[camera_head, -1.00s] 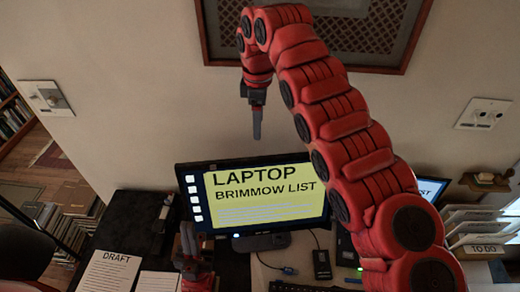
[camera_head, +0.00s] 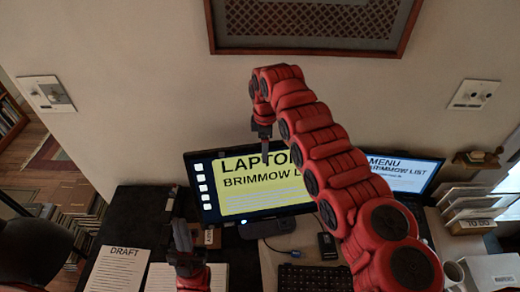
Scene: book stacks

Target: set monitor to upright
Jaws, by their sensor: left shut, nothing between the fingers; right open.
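The monitor (camera_head: 240,205) is a dark-framed screen with a yellow page headed "LAPTOP" and "BRIMMOW LIST". It stands on its base at the back of the desk, against the wall side; its exact tilt is hard to judge from above. My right arm crosses in front of its right part. My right gripper (camera_head: 265,155) hangs pointing down over the monitor's top edge, open and empty; whether it touches the edge is unclear. My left gripper (camera_head: 182,235) points up at the monitor's lower left, shut and empty, seemingly nearer to me than the screen.
A second screen (camera_head: 405,174) reading "MENU" stands to the right, partly behind my arm. A keyboard (camera_head: 312,278), a "DRAFT" sheet (camera_head: 118,270), a notepad (camera_head: 160,278) and a mug (camera_head: 454,275) lie around. A "TO DO" paper rack (camera_head: 470,215) is at right.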

